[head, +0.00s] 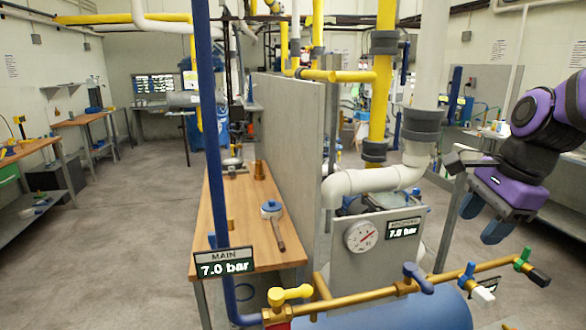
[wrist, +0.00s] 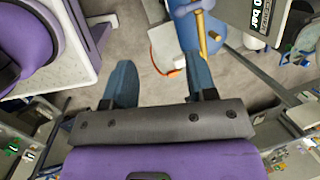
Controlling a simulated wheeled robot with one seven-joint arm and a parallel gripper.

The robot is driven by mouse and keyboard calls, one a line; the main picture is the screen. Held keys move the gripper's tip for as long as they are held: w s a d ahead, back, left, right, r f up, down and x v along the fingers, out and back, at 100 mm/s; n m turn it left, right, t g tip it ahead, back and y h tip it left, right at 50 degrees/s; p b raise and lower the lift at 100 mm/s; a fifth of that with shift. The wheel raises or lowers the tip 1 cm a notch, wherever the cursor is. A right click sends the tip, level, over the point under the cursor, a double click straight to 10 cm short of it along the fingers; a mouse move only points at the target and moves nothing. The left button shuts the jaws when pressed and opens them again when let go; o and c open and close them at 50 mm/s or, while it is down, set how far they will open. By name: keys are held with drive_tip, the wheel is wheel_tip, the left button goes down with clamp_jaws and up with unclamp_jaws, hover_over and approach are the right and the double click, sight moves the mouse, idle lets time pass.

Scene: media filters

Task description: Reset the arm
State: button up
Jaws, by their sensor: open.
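My gripper (head: 484,217) hangs at the right side of the head view, from my purple and black arm. Its two blue fingers point down and stand apart with nothing between them. In the wrist view my gripper (wrist: 158,82) shows its blue fingers spread over grey floor. It is apart from the brass pipe (head: 375,296) and the valves on it.
The brass pipe carries a yellow valve (head: 291,293), a blue valve (head: 418,278) and a green valve (head: 524,260). A blue tank (head: 390,313) lies below. A wooden bench (head: 225,205) and grey panel (head: 290,150) stand left of centre. Floor (head: 110,250) at left is clear.

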drive_tip(key=s+r+n+t+h, duration=0.2)
drive_tip(key=s+r+n, duration=0.3)
drive_tip(key=s+n, duration=0.7)
drive_tip(key=n+t, duration=0.1)
drive_tip(key=n, duration=0.3)
drive_tip(key=shift+a+n, duration=0.3)
drive_tip(key=shift+n, duration=0.1)
